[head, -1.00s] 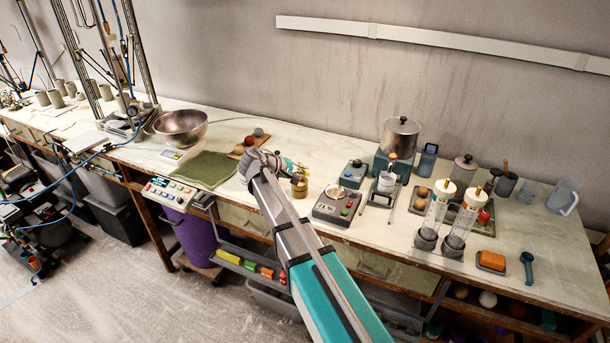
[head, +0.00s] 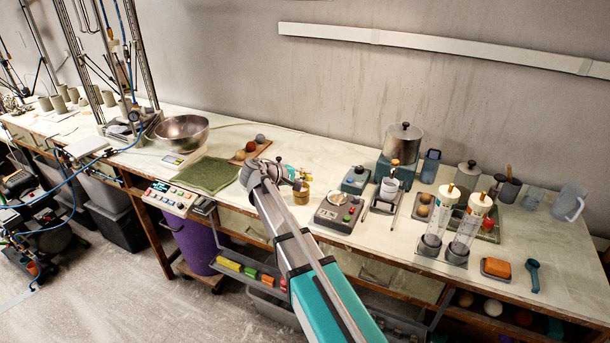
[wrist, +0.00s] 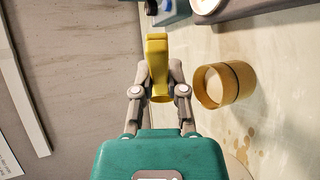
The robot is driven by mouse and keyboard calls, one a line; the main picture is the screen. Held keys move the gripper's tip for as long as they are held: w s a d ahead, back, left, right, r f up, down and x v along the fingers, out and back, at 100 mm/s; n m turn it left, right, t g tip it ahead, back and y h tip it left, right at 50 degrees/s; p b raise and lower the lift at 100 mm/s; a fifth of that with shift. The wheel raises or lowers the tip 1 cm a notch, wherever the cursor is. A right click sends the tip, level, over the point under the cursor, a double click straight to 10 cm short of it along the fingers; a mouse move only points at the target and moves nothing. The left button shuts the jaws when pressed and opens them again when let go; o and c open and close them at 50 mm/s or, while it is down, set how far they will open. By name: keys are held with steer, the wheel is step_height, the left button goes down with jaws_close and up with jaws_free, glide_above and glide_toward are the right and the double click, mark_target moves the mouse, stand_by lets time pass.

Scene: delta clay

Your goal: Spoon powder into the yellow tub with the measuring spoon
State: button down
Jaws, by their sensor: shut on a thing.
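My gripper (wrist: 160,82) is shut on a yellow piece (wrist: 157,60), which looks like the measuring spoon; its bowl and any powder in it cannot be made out. The yellow tub (wrist: 231,84) is a small open amber cylinder standing upright on the bench. It is beside my fingertips in the wrist view and apart from them. In the head view, my gripper (head: 299,180) is small and partly hidden by my wrist, just above and behind the yellow tub (head: 302,196).
A scale (head: 338,212) stands close to the right of the tub. A green cloth (head: 204,174), a board with balls (head: 247,152) and a metal bowl (head: 182,131) are to the left. A teal scoop (head: 533,275) lies far right. Brownish spots mark the bench near the tub.

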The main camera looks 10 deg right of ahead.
steer(key=shift+d+g+y+p, duration=0.4)
steer(key=shift+d+p, duration=0.05)
steer(key=shift+p, duration=0.2)
steer(key=m+g+y+p, duration=0.1)
steer(key=y+p, duration=0.2)
steer(key=m+g+y+p, duration=0.1)
steer(key=y+p, duration=0.2)
steer(key=m+g+y+p, duration=0.1)
steer(key=m+y+p, duration=0.1)
steer(key=y, duration=0.1)
steer(key=shift+d+f+g+y+p, duration=0.1)
steer(key=shift+f+g+y+p, duration=0.2)
steer(key=shift+p, duration=0.1)
steer(key=shift+a+r+m+y+p, duration=0.6)
steer(key=shift+r+y+p, duration=0.2)
steer(key=shift+y+p, duration=0.25)
steer(key=shift+r, duration=0.1)
steer(key=shift+r+p, duration=1.35)
